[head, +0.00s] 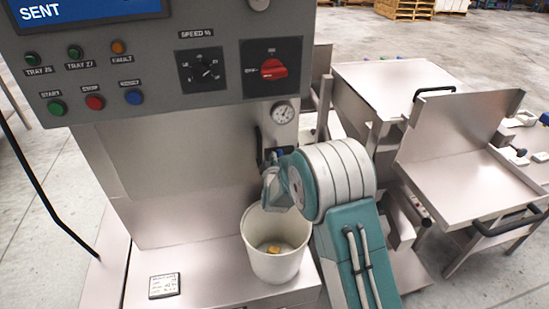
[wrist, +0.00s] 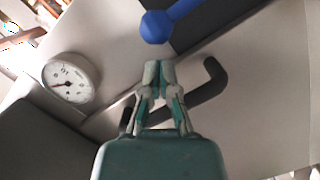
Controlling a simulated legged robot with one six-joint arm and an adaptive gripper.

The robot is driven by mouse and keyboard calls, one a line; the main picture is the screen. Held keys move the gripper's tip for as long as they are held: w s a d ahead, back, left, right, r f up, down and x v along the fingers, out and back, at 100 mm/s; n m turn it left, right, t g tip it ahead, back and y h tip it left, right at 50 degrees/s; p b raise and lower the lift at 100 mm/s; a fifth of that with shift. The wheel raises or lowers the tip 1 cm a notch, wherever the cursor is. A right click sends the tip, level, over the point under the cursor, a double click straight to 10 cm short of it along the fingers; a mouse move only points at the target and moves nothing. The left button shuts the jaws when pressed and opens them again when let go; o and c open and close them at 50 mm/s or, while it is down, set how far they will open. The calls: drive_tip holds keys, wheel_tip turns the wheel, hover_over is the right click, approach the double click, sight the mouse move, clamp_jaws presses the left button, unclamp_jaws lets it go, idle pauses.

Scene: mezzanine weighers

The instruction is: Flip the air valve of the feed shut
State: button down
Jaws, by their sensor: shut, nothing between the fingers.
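A blue lever with a round knob (wrist: 155,26), which looks like the air valve's handle, shows at the top of the wrist view. A bit of blue (head: 281,153) also shows beside my wrist in the head view, below the gauge. My gripper (wrist: 158,68) is shut and empty, its fingertips just below the knob in the picture, apparently apart from it. In the head view my arm mostly hides my gripper and the valve body. A round pressure gauge (wrist: 70,80) is left of my gripper; it also shows in the head view (head: 283,112).
A black bent bar (wrist: 205,88) runs behind my fingers. A white bucket (head: 277,262) with a small yellow item stands below my wrist. The control panel (head: 170,75) with a red rotary switch (head: 272,69) is above. Steel tables (head: 470,165) stand at right.

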drive_tip(key=shift+w+d+f, duration=0.25)
drive_tip(key=shift+w+d, duration=0.05)
drive_tip(key=shift+w, duration=0.15)
